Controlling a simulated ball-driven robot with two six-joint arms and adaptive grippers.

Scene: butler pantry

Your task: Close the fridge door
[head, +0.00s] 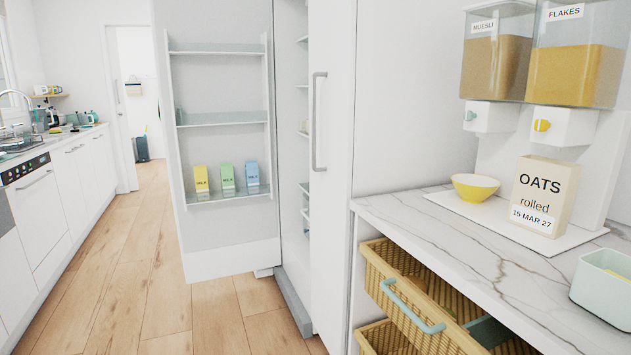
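The fridge door (222,235) stands wide open in the middle left of the head view, its inner side with shelves facing me. Its lower shelf holds a yellow milk carton (201,180), a green milk carton (226,178) and a blue milk carton (252,176). The fridge interior (293,150) shows as a narrow strip right of the door. A tall white panel (332,220) with a long vertical handle (316,121) stands right of that opening. The open door's outer side is hidden. Neither of my grippers is in view.
A marble counter (450,235) at right holds an OATS box (541,195), a yellow bowl (475,187) and cereal dispensers. A wicker drawer (410,290) beneath it is pulled out. Clear wooden floor (140,270) lies left and in front of the door.

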